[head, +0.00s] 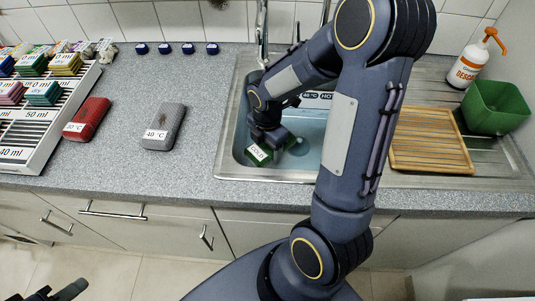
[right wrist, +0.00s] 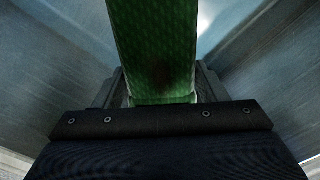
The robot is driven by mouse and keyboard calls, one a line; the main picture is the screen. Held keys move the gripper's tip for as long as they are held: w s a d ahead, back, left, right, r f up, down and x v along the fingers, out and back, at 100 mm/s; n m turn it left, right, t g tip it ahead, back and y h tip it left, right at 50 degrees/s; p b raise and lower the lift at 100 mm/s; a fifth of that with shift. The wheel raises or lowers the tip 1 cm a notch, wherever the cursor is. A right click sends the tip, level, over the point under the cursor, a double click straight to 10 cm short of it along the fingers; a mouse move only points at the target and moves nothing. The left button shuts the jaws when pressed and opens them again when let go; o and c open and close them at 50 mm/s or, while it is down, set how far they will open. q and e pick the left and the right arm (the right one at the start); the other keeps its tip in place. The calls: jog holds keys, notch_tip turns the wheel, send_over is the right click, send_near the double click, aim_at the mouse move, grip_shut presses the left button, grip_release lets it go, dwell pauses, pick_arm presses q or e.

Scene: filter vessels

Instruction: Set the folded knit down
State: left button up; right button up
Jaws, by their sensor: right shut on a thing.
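The folded green knit (head: 264,158) is down in the left sink basin, with a small white label that seems to read "COLD". My right gripper (head: 276,141) is shut on it, reaching down into the basin. In the right wrist view the green knit (right wrist: 155,50) stands between the two fingers. I cannot tell whether it touches the basin floor. My left gripper (head: 58,292) shows only in part at the bottom left, its fingers apart and empty, away from the counter.
The sink basin (head: 235,142) holds bluish water. A red folded piece (head: 90,116) and a grey one (head: 168,122) lie on the counter to the left, by a white rack (head: 62,110).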

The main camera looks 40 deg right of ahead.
notch_tip(320, 180, down, 4)
jog(key=shift+f, duration=0.1)
jog(key=shift+b, duration=0.3)
jog(key=shift+f+b, duration=0.35)
jog(key=shift+f, duration=0.1)
jog(key=shift+f, duration=0.15)
jog(key=o, duration=1)
jog(key=shift+r, duration=0.2)
